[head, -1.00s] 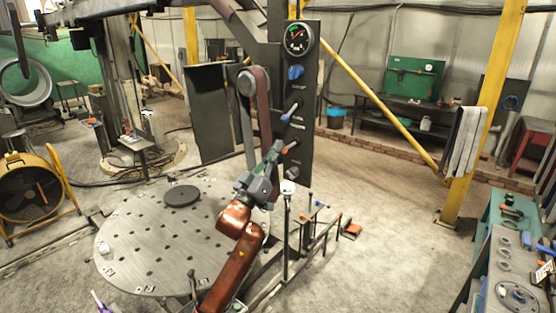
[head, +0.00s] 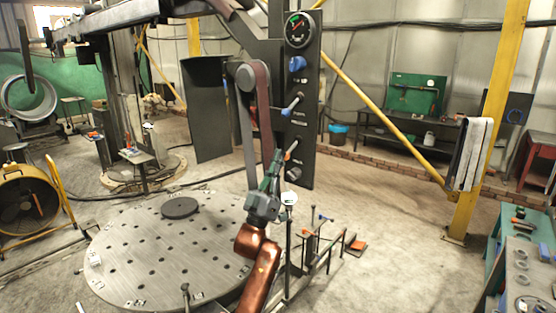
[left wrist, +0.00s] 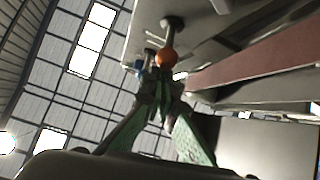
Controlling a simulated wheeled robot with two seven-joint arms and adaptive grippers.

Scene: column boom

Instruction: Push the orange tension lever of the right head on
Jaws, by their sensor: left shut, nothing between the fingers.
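The dark upright panel (head: 300,125) beside the belt carries a gauge, a blue knob, a blue-tipped lever (head: 291,106) and, below that, the orange tension lever (head: 290,150). My left gripper (head: 276,159) is shut and empty, pointing up beside the panel, with its tip close to the orange lever. In the left wrist view the lever's round orange knob (left wrist: 167,57) on a dark stem shows just beyond the shut green fingers (left wrist: 160,84). I cannot tell whether they touch. My right gripper is not in view.
The brown belt (head: 262,115) runs beside the panel, close left of the fingers. A round perforated table (head: 150,255) lies below left. A stand with rods (head: 315,240) is at lower right of the panel. Open floor extends to the right.

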